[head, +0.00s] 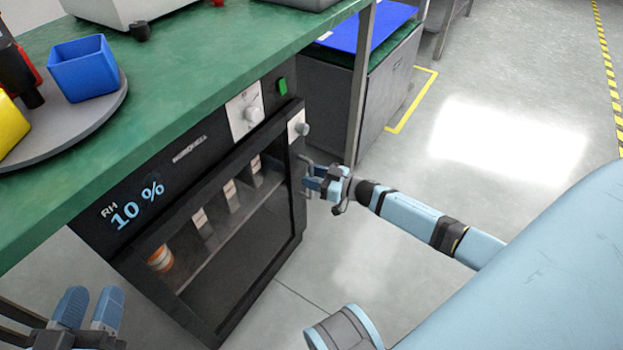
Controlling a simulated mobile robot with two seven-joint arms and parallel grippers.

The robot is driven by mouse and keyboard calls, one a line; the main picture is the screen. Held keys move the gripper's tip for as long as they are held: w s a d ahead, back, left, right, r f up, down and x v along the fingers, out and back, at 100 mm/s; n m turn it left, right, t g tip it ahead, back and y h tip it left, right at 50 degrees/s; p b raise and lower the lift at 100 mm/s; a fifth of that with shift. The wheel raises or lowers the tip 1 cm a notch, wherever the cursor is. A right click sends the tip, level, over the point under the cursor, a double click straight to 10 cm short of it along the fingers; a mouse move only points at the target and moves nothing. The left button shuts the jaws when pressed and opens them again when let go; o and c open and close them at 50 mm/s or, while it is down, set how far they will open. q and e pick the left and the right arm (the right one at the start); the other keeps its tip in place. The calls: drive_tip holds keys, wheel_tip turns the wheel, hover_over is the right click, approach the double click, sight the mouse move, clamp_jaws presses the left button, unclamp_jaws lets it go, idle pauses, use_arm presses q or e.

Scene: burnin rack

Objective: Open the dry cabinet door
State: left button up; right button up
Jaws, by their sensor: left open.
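The dry cabinet (190,155) is a black unit under the green bench, with a lit "RH 10 %" display. Its dark-framed glass door (235,262) faces me; I cannot tell whether it stands slightly ajar. A dark handle (306,166) sits on the door's right edge. My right gripper (318,180) is at this handle, its blue fingers close to it. Whether they are shut on it is too small to tell. My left gripper (88,308) is open and empty at the lower left, apart from the cabinet.
The green bench (215,45) overhangs the cabinet and carries a grey round tray (75,135) with a blue bin (84,70). A bench leg (359,85) stands just right of the cabinet. Grey floor (470,120) is open to the right.

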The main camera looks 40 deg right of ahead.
drive_tip(key=shift+w+a, duration=0.1)
drive_tip(key=shift+w, duration=0.05)
drive_tip(key=shift+c, duration=0.2)
clamp_jaws()
